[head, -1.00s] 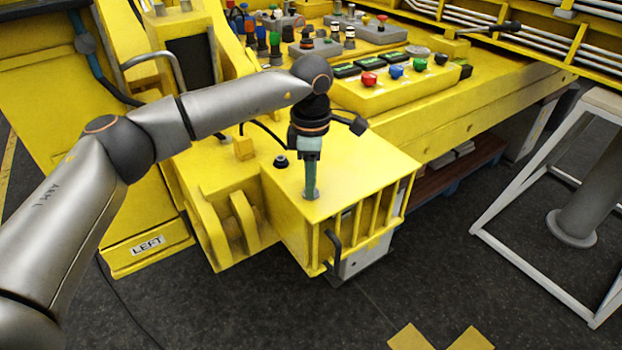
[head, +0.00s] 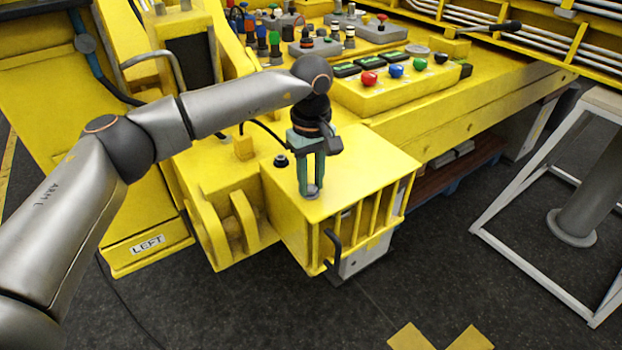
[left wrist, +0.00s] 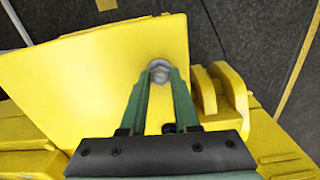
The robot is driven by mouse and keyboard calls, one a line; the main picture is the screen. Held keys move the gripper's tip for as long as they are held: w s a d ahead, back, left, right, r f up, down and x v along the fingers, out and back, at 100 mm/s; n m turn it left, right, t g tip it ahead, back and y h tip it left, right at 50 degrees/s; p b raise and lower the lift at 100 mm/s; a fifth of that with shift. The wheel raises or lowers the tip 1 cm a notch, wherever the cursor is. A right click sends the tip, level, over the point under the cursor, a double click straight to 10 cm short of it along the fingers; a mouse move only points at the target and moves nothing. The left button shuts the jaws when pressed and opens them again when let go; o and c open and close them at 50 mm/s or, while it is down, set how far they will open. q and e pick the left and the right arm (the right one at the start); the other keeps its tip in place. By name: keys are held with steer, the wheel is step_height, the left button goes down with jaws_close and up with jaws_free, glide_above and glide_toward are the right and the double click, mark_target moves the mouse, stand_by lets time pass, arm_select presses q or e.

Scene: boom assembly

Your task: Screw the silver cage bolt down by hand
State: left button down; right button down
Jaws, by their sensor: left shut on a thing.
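The silver cage bolt (head: 313,191) stands on the top plate of the yellow cage (head: 355,170), near its front left edge. It also shows in the left wrist view (left wrist: 159,69) as a round silver head between the fingertips. My left gripper (head: 311,188) points straight down over the bolt, its green fingers shut on the bolt head from both sides. In the left wrist view the left gripper (left wrist: 159,75) has one finger on each side of the head. The fingers partly hide the bolt, and its shank is not visible. My right gripper is not in view.
A dark knob (head: 281,161) sits on the cage top, left of the gripper. A black handle (head: 333,252) hangs on the barred front. A yellow box with coloured buttons (head: 395,80) stands behind. A white-framed stand (head: 545,170) is at right; the floor in front is open.

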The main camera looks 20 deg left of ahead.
arm_select(q)
steer(key=m, duration=0.5)
steer(key=shift+w+r+m, duration=0.2)
steer(key=shift+r+m, duration=0.1)
steer(key=shift+r, duration=0.05)
steer(key=m, duration=0.4)
steer(key=shift+m, duration=0.4)
steer(key=c, duration=1)
jaws_free()
steer(key=o, duration=0.4)
steer(key=shift+s+f, duration=0.15)
steer(key=shift+f, duration=0.05)
steer(key=shift+c, duration=0.2)
steer(key=shift+r, duration=0.1)
